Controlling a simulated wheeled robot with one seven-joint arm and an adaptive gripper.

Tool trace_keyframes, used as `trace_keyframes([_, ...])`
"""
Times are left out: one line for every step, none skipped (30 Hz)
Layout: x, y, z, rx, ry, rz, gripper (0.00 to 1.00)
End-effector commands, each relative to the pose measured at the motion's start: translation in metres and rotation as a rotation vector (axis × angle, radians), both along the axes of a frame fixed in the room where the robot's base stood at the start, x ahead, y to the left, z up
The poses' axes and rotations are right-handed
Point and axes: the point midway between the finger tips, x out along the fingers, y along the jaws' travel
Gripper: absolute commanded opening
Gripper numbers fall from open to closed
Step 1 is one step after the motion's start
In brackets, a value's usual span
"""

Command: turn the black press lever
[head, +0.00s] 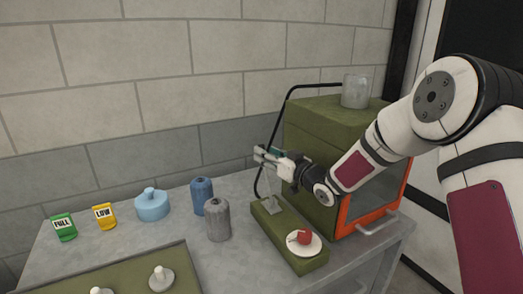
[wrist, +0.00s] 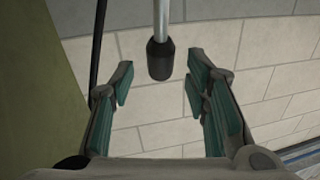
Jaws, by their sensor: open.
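The press lever shows in the wrist view as a grey rod with a black grip (wrist: 160,59) at its end. The grip lies between the tips of my open gripper (wrist: 158,82), with visible gaps on both sides. In the head view my gripper (head: 263,154) is above the back end of the low green press base (head: 290,252), left of the green cabinet. A thin grey rod (head: 268,184) rises from that base towards my gripper. The black grip is hard to make out in the head view. A red-topped white disc (head: 304,243) sits at the front of the base.
Grey and blue bottles (head: 217,220) (head: 202,194) stand left of the base. A green tray (head: 120,277) is at front left.

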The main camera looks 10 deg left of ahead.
Motion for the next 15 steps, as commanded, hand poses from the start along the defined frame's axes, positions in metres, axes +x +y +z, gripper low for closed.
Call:
trace_keyframes([0.005,0.007,0.000,0.001,-0.001,0.002,0.43])
trace_keyframes([0.009,0.010,0.000,0.001,-0.001,0.001,0.43])
trace_keyframes([0.012,0.013,0.000,0.000,0.000,0.001,0.43])
trace_keyframes([0.015,0.016,0.000,0.001,-0.001,0.002,0.43])
trace_keyframes([0.017,0.018,0.000,0.001,0.001,0.002,0.43])
trace_keyframes([0.020,0.020,0.000,0.001,0.001,0.001,0.43])
trace_keyframes([0.022,0.021,0.000,0.001,0.001,0.001,0.43])
trace_keyframes([0.023,0.022,0.000,0.001,0.001,0.000,0.43])
trace_keyframes([0.024,0.024,0.000,0.000,0.001,0.000,0.43])
trace_keyframes([0.025,0.024,0.000,0.001,0.001,0.000,0.43])
trace_keyframes([0.026,0.025,0.000,0.001,0.001,0.000,0.43])
trace_keyframes([0.026,0.025,0.000,0.000,0.000,0.000,0.43])
trace_keyframes([0.026,0.025,0.000,0.001,0.001,0.000,0.43])
trace_keyframes([0.026,0.026,0.000,0.001,0.001,0.000,0.43])
trace_keyframes([0.026,0.026,0.000,0.001,0.001,0.000,0.43])
